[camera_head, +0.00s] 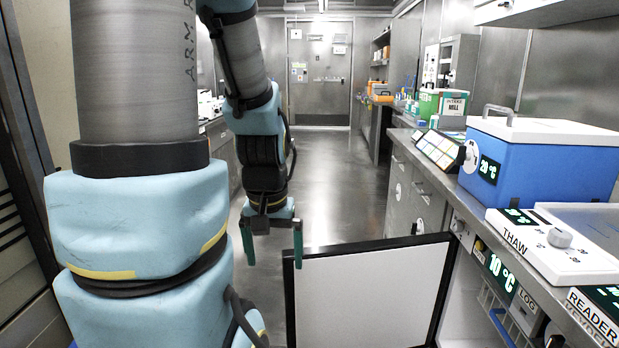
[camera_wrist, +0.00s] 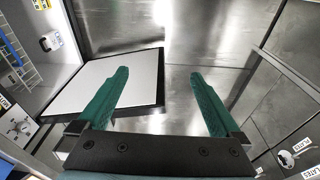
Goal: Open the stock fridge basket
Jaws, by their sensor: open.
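The stock fridge under the right counter has its door (camera_head: 365,298) swung open into the aisle. The door is a white panel with a dark frame, and it also shows in the wrist view (camera_wrist: 100,82). My gripper (camera_head: 273,252) is open and empty, fingers pointing down, left of the door's top edge. In the wrist view its two green fingers (camera_wrist: 159,76) are spread apart, with the door behind the left one.
The right counter carries a blue box with a white lid (camera_head: 540,165), a white THAW unit (camera_head: 545,250) and a sloped rack (camera_head: 438,150). A 10 °C display (camera_head: 502,270) sits below the counter edge. The aisle floor (camera_head: 335,180) beyond the door is clear.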

